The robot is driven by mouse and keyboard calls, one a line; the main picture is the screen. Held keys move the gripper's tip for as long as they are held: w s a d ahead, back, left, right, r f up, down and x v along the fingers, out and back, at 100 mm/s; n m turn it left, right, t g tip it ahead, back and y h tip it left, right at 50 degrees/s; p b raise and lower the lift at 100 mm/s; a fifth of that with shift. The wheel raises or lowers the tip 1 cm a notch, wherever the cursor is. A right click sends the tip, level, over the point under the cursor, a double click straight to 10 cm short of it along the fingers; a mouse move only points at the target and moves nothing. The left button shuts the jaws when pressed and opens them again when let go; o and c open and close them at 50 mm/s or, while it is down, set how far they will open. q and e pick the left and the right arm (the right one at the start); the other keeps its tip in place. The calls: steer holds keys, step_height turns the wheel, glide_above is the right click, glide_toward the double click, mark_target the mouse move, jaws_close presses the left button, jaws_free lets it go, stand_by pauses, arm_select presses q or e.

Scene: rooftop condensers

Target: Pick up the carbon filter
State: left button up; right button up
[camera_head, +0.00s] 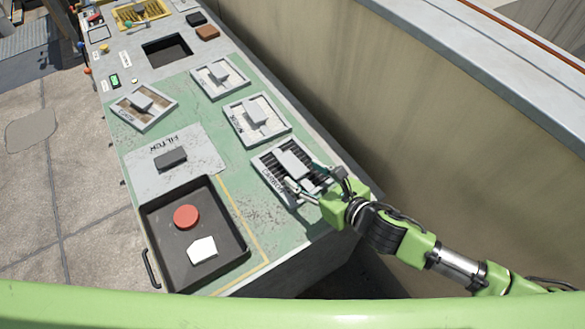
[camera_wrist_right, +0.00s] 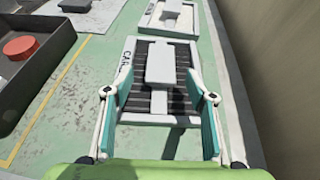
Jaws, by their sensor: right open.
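The carbon filter (camera_head: 271,165) is a pale frame with dark pleats, a raised grey block handle and lettering that seems to begin "CAR". It lies flat on the green bench top near its right edge. My right gripper (camera_head: 314,178) is open over the filter's near part. In the right wrist view the filter's handle (camera_wrist_right: 160,63) stands ahead of and between the spread fingers (camera_wrist_right: 160,95), which are not closed on it. Whether the fingertips touch the filter cannot be told. My left gripper is not in view.
Other framed filters (camera_head: 256,118) (camera_head: 219,77) (camera_head: 144,106) lie farther along the bench. A plate lettered "FILTER" (camera_head: 196,153) lies left, beside a dark tray (camera_head: 242,243) holding a red disc (camera_head: 186,216) and a white piece (camera_head: 202,248). A tall wall (camera_head: 400,110) runs along the right.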

mark_target(294, 165)
steer(key=x, duration=0.5)
steer(key=shift+w+r, duration=0.1)
steer(key=shift+r, duration=0.1)
steer(key=c, duration=1.3)
steer(key=shift+r, duration=0.1)
steer(key=shift+r, duration=0.1)
